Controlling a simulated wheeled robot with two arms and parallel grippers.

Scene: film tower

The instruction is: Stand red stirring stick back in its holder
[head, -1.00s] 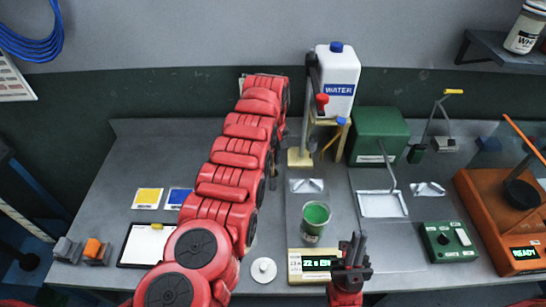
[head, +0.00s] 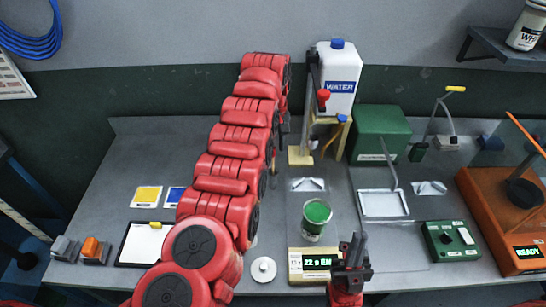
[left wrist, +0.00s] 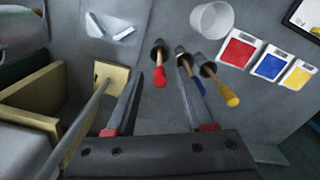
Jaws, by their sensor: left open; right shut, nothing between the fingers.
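In the left wrist view, a red-tipped stick (left wrist: 160,76) shows between the fingers of my left gripper (left wrist: 160,66), with a dark round opening at its far end. I cannot tell whether it stands in that opening. My left gripper is open, and the stick appears apart from both fingers. A blue-handled stick (left wrist: 197,88) and a yellow-handled stick (left wrist: 229,96) show at similar openings to the right, the blue one partly behind a finger. In the head view, my red left arm hides these sticks. My right gripper (head: 350,246) is shut and empty near the front edge.
A white cup (left wrist: 212,20) and red (left wrist: 240,48), blue and yellow cards lie beyond the sticks. A wooden-based stand (left wrist: 112,75) with a pole is close left of my left gripper. The green-filled can (head: 315,216) and scale display (head: 318,262) are near my right gripper.

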